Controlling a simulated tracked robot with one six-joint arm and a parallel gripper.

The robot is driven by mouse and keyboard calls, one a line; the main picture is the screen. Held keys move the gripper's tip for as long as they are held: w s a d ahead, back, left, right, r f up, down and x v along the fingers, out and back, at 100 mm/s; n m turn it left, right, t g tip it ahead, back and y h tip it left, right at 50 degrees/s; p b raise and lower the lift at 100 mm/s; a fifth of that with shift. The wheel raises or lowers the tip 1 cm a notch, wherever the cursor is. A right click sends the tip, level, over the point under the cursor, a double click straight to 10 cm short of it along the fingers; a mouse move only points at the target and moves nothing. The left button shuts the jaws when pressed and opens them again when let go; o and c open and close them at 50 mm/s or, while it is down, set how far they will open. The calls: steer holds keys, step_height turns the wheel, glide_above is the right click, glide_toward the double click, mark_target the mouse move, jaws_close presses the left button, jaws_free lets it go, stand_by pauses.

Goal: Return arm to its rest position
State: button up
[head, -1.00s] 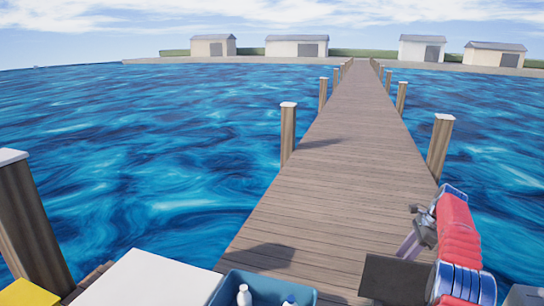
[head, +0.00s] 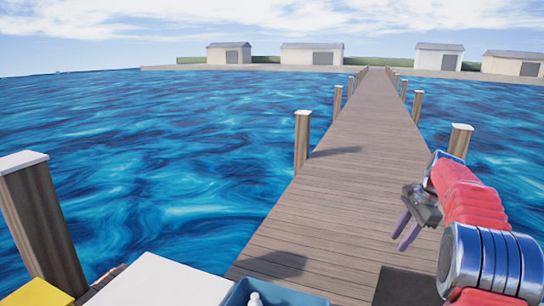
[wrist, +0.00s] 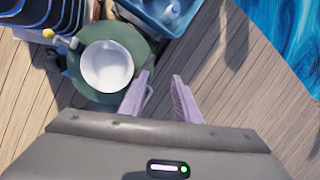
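My arm is red with silver joints and stands at the right of the head view. My gripper (head: 407,228) hangs from it, with two pale purple fingers pointing down and to the left over the wooden dock. In the wrist view, my gripper (wrist: 162,88) shows its two fingers spread apart with only dock planks between them. It is open and empty.
A wooden dock (head: 345,170) runs ahead over blue water, lined with posts (head: 302,140). A blue bin (head: 280,294) holding a bottle and a white box top (head: 160,282) are at the front. In the wrist view, a white bowl (wrist: 107,66) sits on a round green surface (wrist: 140,40).

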steer(key=s+a+r+n+t+h, duration=0.1)
steer(key=s+a+r+n+h, duration=0.1)
steer(key=s+a+r+n, duration=0.9)
steer(key=s+a+f+n+t, duration=0.1)
steer(key=s+a, duration=0.3)
steer(key=s, duration=0.5)
steer(key=s+a+f+n+t, duration=0.1)
steer(key=s+a+f+n, duration=0.2)
steer(key=s, duration=0.6)
steer(key=s+a+f+n+t, duration=0.1)
steer(key=s+a+f+n, duration=0.1)
steer(key=s+a, duration=0.3)
steer(key=s, duration=0.4)
steer(key=shift+s+a+f+h, duration=0.15)
steer(key=shift+a+f+h, duration=0.15)
steer(key=shift+h, duration=0.1)
stand_by(0.6)
